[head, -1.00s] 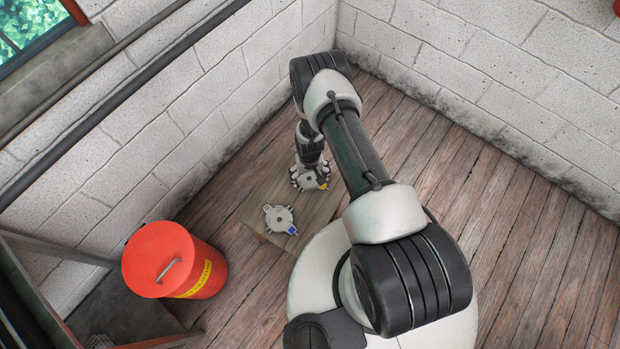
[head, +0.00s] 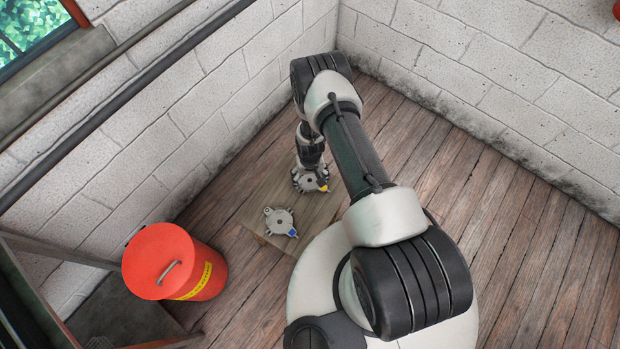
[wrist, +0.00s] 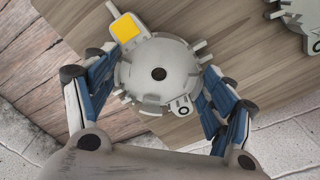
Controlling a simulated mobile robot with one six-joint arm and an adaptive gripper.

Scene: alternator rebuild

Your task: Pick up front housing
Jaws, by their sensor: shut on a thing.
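The front housing (wrist: 157,72) is a round grey metal part with a dark centre hole, lugs around its rim and a yellow tab. My gripper (wrist: 152,58) is shut on it, with blue-sided fingers on its left and right sides. In the head view the front housing (head: 311,183) shows under my gripper (head: 310,178), at the far end of the wooden board. I cannot tell whether it touches the board. Part of its rim is hidden by the fingers.
A second grey housing (head: 279,221) with a blue tab lies apart on the wooden board (head: 255,212), nearer the camera. A red lidded bin (head: 165,262) stands at the left. White block walls (head: 230,90) rise behind; the plank floor at right is clear.

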